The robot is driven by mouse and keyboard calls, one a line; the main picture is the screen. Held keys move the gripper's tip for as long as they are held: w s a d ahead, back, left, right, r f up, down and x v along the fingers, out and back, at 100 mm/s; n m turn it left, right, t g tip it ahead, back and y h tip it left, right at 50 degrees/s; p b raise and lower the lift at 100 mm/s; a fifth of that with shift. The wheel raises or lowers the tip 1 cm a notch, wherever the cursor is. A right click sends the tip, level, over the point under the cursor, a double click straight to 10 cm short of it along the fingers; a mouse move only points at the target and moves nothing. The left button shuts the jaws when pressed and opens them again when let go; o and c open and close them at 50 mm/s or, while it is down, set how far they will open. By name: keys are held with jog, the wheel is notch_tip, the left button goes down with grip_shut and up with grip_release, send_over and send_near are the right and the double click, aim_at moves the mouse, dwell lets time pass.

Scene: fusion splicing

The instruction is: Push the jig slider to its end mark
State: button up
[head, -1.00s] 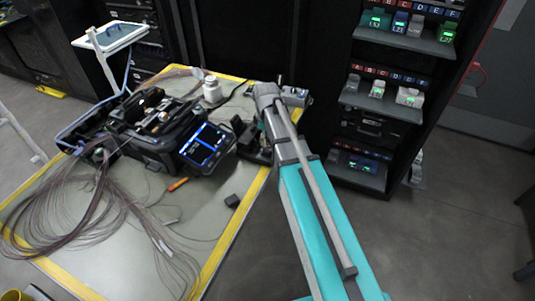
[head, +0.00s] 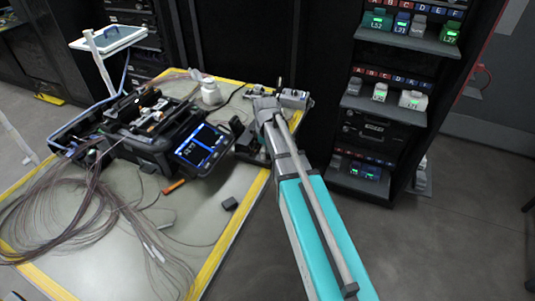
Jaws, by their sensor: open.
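My arm reaches from the lower right to the table's right edge in the head view. A dark device (head: 250,147) stands below my wrist at the table edge, partly covered by my arm.
The splicer (head: 160,140) with its lit screen (head: 201,145) stands left of my arm. Loose fibres (head: 80,215) spread over the table (head: 205,225). A white bottle (head: 211,92), an orange tool (head: 173,187) and a black block (head: 230,204) lie around. Rack shelves (head: 405,100) rise at right.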

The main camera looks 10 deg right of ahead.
dwell(0.3)
jog(key=shift+f, duration=0.1)
grip_shut()
jog(key=w+d, duration=0.2)
jog(key=w, duration=0.1)
jog(key=shift+w+d, duration=0.2)
grip_release()
dwell(0.4)
dwell(0.3)
